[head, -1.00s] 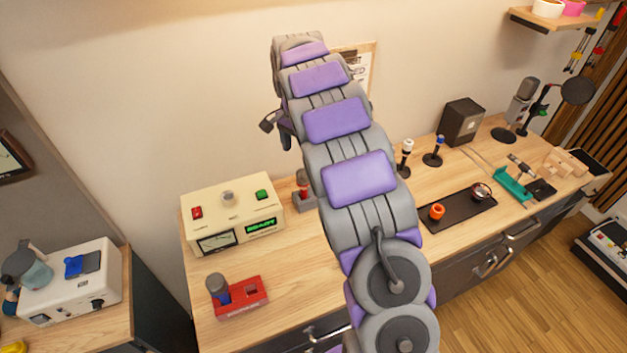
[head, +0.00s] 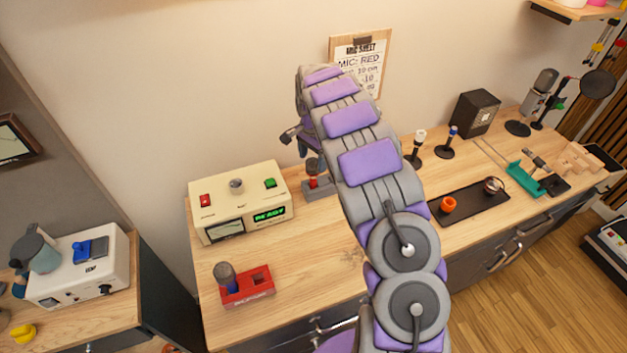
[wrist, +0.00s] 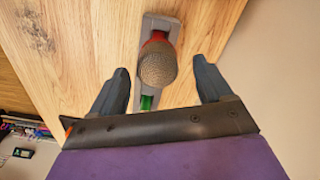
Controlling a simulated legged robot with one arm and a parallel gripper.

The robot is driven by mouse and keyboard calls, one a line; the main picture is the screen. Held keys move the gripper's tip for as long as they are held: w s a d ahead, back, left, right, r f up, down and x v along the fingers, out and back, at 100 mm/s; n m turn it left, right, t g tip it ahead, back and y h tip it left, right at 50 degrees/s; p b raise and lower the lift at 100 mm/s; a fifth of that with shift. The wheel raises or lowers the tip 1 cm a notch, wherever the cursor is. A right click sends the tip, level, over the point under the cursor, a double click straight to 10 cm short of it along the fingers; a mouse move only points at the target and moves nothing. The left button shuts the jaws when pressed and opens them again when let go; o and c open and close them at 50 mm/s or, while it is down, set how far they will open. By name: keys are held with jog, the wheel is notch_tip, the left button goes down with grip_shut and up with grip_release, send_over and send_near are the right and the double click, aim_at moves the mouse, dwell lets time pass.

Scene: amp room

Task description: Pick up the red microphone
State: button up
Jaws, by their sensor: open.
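The red microphone (head: 313,172) stands upright in a grey holder (head: 320,190) at the back of the workbench, right of the cream amp box, partly hidden by my arm in the head view. In the wrist view its grey mesh head (wrist: 158,66) and red body (wrist: 157,37) show from above, over the grey holder (wrist: 148,24) with a green patch. My gripper (wrist: 160,82) is open, with one finger on each side of the mesh head. Nothing is held, and I see a gap on both sides. In the head view my gripper (head: 292,136) is above the microphone.
The cream box (head: 238,190) reads READY. A red block (head: 262,286) holds a dark-headed microphone at front left. White (head: 420,140) and blue (head: 453,133) microphones stand to the right, before a black speaker (head: 474,114). A black mat (head: 468,205) lies in front. The wall is close behind.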

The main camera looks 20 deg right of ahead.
aim_at(313, 172)
notch_tip(313, 172, down, 7)
jog(key=shift+s+b, duration=0.1)
jog(key=shift+b, duration=0.25)
jog(key=shift+r, duration=0.1)
jog(key=c, duration=1.3)
jog(key=shift+o, duration=0.2)
notch_tip(313, 172, up, 10)
jog(key=shift+p, duration=0.45)
